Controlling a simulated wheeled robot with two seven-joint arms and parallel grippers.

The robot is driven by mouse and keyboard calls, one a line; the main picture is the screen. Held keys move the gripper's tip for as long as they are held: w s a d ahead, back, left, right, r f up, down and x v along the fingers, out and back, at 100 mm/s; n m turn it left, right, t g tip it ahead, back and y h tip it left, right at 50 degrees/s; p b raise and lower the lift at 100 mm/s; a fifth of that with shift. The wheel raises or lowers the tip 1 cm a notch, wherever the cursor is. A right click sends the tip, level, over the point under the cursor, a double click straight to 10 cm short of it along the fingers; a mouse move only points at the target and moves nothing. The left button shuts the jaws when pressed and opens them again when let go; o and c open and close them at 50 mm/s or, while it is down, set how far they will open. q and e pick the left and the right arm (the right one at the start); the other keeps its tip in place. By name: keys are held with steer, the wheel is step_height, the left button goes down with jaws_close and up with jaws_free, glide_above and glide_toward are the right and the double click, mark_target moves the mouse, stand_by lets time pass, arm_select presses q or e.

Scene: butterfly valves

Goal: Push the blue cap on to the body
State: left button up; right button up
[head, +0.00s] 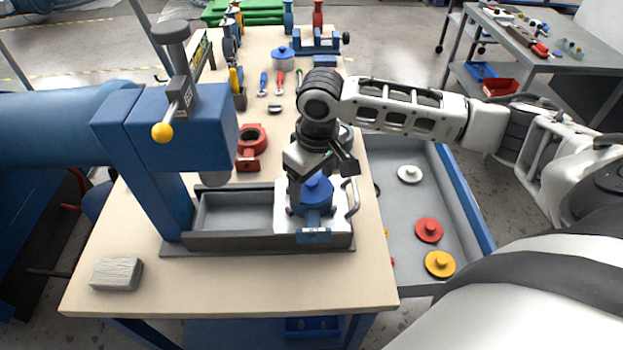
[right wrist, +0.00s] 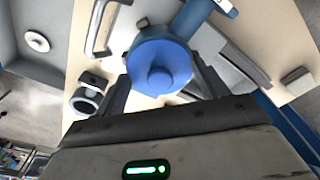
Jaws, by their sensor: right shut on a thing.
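The blue cap (head: 317,187) is a round disc with a knob on top, and it shows large in the right wrist view (right wrist: 160,70). My right gripper (head: 320,168) points down at it, with its fingers on both sides of it, shut on it. The blue body (head: 312,222) is at the cap, on a white plate (head: 283,217) with a metal handle. Part of the body shows in the right wrist view (right wrist: 196,14). Whether the cap touches the body or is seated in it cannot be told. My left gripper is not in view.
A blue press (head: 160,125) with a yellow-knobbed lever stands left of the plate on a grey track (head: 236,213). A red valve body (head: 250,140) lies behind. A grey drawer (head: 400,205) to the right holds white, red and yellow caps. A grey block (head: 117,273) lies front left.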

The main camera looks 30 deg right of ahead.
mark_target(313, 181)
steer(key=shift+s+f, duration=0.3)
steer(key=shift+f, duration=0.4)
stand_by(0.6)
steer(key=o, duration=1.2)
steer(key=shift+w+d+f, duration=0.1)
steer(key=shift+c, duration=0.2)
steer(key=shift+w+r, duration=0.15)
steer(key=shift+r, duration=3.65)
